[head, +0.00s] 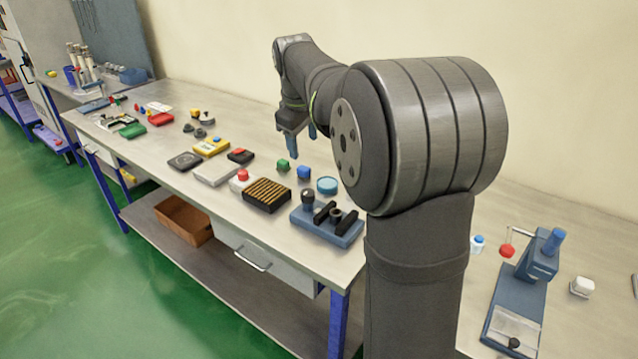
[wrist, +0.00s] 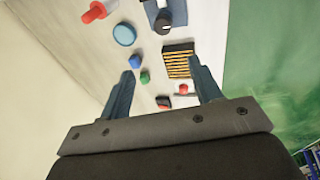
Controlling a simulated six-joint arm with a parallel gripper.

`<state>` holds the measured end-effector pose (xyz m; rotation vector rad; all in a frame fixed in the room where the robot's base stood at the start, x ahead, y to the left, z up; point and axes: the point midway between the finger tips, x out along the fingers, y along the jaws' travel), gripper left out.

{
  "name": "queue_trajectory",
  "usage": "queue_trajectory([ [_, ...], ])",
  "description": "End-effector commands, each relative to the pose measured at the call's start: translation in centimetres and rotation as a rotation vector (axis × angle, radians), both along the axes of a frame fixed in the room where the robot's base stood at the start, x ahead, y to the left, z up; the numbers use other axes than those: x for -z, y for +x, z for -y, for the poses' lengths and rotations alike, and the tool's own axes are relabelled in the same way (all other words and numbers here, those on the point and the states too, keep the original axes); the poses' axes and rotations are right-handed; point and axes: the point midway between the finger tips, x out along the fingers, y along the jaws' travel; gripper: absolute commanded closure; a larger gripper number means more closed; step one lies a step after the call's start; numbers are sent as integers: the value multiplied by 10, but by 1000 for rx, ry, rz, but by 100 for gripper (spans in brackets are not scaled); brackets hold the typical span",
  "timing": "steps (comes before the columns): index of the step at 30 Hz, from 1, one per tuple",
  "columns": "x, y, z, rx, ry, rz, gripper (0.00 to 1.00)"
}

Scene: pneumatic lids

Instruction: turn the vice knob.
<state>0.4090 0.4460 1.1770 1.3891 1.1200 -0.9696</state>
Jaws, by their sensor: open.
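A blue fixture (head: 318,228) with black jaws stands near the front edge of the bench in the head view. It looks like the vice. A black knob (head: 308,197) stands up at its left end; a dark round knob also sits between the jaws. In the wrist view, the fixture's dark knob (wrist: 163,22) shows at the top, beyond my fingertips, and the fixture is partly cut off. My gripper (head: 302,143) is open and empty, pointing down above the bench, behind the fixture. It touches nothing that I can see. Its two fingers (wrist: 161,70) are spread apart in the wrist view.
A black box with yellow slats (head: 267,194), a blue disc (head: 327,185), a blue block (head: 304,172) and a green block (head: 283,165) lie near the fixture. A blue press-like device (head: 525,275) stands at the right. A wall runs behind the bench.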

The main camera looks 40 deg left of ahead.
Motion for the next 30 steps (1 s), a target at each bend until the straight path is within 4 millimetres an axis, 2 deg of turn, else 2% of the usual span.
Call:
queue_trajectory([
  [1,2,11,-6,9,-21,-37,42],
  [7,5,33,-19,15,-89,-172,42],
  [14,8,41,-23,9,-118,-235,42],
  [17,16,41,-22,8,-120,-238,42],
  [23,52,40,-22,9,-120,-238,42],
  [30,106,40,-22,9,-120,-237,42],
])
